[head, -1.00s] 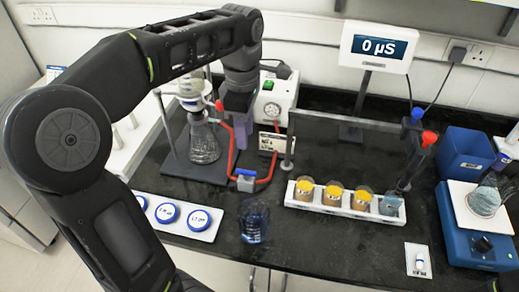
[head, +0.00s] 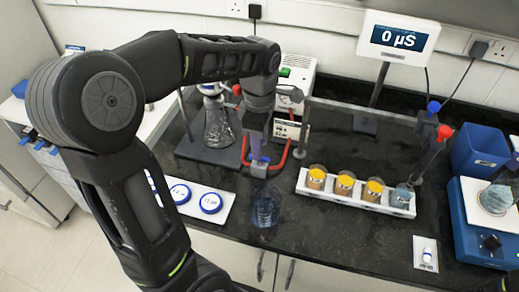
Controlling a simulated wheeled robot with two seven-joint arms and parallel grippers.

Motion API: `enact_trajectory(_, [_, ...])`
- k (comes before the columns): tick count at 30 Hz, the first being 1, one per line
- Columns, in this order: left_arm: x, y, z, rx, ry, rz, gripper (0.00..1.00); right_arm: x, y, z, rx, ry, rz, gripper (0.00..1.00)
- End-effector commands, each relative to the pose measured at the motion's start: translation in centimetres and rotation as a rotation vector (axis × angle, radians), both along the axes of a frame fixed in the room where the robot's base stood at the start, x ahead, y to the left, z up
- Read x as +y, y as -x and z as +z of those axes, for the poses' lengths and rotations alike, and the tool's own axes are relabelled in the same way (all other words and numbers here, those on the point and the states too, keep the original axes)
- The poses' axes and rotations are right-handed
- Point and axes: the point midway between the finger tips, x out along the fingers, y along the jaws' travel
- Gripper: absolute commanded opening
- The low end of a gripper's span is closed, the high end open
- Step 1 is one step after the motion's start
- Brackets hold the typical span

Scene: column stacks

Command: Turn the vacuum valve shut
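The vacuum valve (head: 260,168) is a small blue and grey piece on the red tubing (head: 281,162), low over the black bench. My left gripper (head: 259,155) points down right at the valve, its fingertips at or just above it. The gripper body and wrist hide part of the valve and tubing, so I cannot tell whether the fingers are open or touch it. A clear conical flask (head: 218,130) stands on a stand left of the gripper. The pump (head: 297,75), a white box with a green switch, is behind my wrist. My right gripper is not in view.
A white rack (head: 330,198) with yellow-topped jars is to the right. A tray with blue-rimmed dishes (head: 211,203) is at left. A meter screen (head: 397,38) stands behind.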

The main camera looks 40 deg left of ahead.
Motion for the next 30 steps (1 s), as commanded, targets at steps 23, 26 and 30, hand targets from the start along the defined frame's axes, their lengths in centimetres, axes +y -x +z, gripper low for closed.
enact_trajectory(23, [0.0,0.0,-3.3,0.0,0.0,0.0,0.16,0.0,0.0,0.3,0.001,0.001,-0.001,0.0])
enact_trajectory(26, [0.0,0.0,-3.3,-0.001,0.0,0.0,0.08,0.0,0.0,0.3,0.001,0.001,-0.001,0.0])
enact_trajectory(30, [0.0,0.0,-3.3,0.0,0.001,0.0,0.0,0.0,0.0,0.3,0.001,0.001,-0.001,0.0])
